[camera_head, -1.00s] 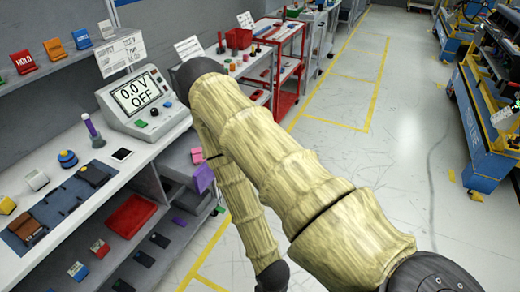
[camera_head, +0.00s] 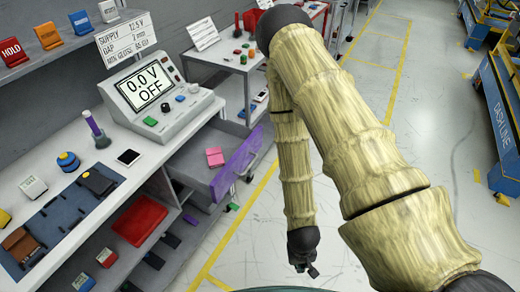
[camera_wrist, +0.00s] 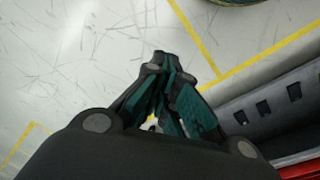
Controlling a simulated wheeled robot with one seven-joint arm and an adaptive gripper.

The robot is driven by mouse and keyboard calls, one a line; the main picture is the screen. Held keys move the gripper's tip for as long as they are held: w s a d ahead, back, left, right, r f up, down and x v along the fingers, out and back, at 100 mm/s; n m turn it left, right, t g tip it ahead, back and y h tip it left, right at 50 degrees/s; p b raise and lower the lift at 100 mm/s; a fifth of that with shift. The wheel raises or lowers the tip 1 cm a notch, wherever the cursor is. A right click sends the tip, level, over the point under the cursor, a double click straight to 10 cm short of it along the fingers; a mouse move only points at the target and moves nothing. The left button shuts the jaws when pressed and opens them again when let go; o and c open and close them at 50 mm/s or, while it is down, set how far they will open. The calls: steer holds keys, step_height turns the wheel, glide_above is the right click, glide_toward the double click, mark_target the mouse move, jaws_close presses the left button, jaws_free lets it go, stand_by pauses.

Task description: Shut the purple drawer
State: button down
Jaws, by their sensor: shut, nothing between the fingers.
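The purple drawer (camera_head: 236,162) stands pulled out from the end of the workbench in the head view. It has a purple front and a grey tray, and a pink block (camera_head: 214,157) lies inside it. My gripper (camera_head: 308,272) hangs low over the floor, in front of and to the right of the drawer, well apart from it. In the wrist view my gripper (camera_wrist: 160,62) has its fingers together with nothing between them, above the white floor.
The workbench (camera_head: 150,150) with the voltage meter (camera_head: 152,92) is left of the drawer. A small white table (camera_head: 232,60) stands behind.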

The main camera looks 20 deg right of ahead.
steer(key=w+d+r+m+y+b, duration=0.1)
steer(key=w+d+r+m+b, duration=0.2)
steer(key=w+m, duration=0.35)
steer(key=w+d+r+m+b, duration=0.1)
steer(key=w+d+m+b, duration=0.1)
steer(key=w+d+m, duration=0.4)
steer(key=w+d+r+m+t+y+b, duration=0.2)
steer(key=w+r+m+t+y+b, duration=0.45)
steer(key=w+r+m, duration=0.85)
steer(key=w+a+f+n, duration=0.1)
steer(key=w+a+f, duration=0.2)
steer(key=w, duration=0.3)
steer(key=w+a+f+n, duration=0.1)
steer(key=w+a+f, duration=0.2)
steer(key=w, duration=0.3)
steer(key=shift+w+a+n+t+h+p, duration=0.15)
steer(key=shift+a+n+t+h+p, duration=0.2)
steer(key=shift+a+h+p, duration=0.1)
steer(key=shift+f, duration=0.1)
